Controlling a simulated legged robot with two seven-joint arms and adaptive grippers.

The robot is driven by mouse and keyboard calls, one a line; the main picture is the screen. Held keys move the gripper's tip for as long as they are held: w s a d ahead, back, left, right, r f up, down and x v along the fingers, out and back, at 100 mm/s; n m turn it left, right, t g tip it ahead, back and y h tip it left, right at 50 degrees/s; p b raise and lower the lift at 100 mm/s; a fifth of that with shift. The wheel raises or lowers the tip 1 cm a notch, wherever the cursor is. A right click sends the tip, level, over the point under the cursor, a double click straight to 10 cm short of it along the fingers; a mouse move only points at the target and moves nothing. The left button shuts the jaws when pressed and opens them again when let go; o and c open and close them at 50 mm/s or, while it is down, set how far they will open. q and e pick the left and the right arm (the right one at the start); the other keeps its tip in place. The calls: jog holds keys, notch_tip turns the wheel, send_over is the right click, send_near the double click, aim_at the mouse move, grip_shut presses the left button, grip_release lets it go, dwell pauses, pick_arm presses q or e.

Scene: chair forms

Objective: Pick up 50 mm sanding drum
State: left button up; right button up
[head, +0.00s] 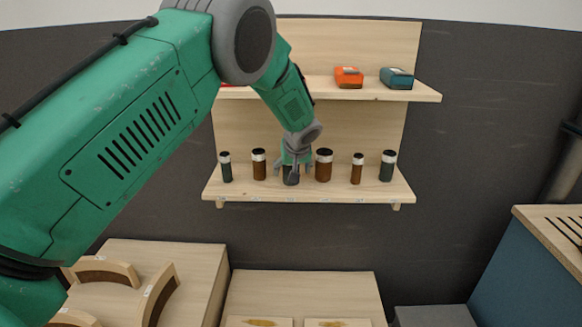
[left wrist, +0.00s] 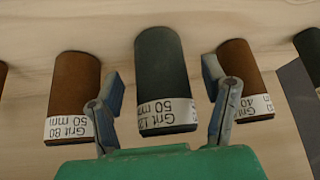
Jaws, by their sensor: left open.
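A dark green-grey sanding drum (left wrist: 165,75), with a white label reading "50 mm" and a grit figure I cannot read fully, stands between the two fingers of my left gripper (left wrist: 168,108) in the left wrist view. The fingers are spread, one on each side, with small gaps to the drum. In the head view this drum (head: 291,178) stands on the lower shelf, mostly hidden by my left gripper (head: 293,168), which comes from above. A brown drum (left wrist: 74,95) labelled "Grit 80 50 mm" stands at left and another brown one (left wrist: 238,75) at right, close outside the fingers.
The lower shelf (head: 300,194) holds several drums in a row, including dark ones at the left (head: 226,170) and right (head: 387,168) ends. The upper shelf (head: 425,94) above holds an orange box (head: 348,77) and a teal box (head: 397,78). Wooden boxes (head: 310,290) stand below.

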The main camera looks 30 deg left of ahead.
pick_arm(q)
jog(key=shift+w+d+f, duration=0.1)
jog(key=shift+w+f, duration=0.3)
jog(key=shift+f, duration=0.2)
jog(key=shift+s+a, duration=0.1)
jog(key=shift+a, duration=0.3)
jog(key=shift+c, duration=1.3)
jog(key=shift+a+f, duration=0.15)
jog(key=shift+a, duration=0.15)
jog(key=c, duration=1.1)
jog(key=shift+d, duration=0.25)
jog(key=shift+c, duration=0.2)
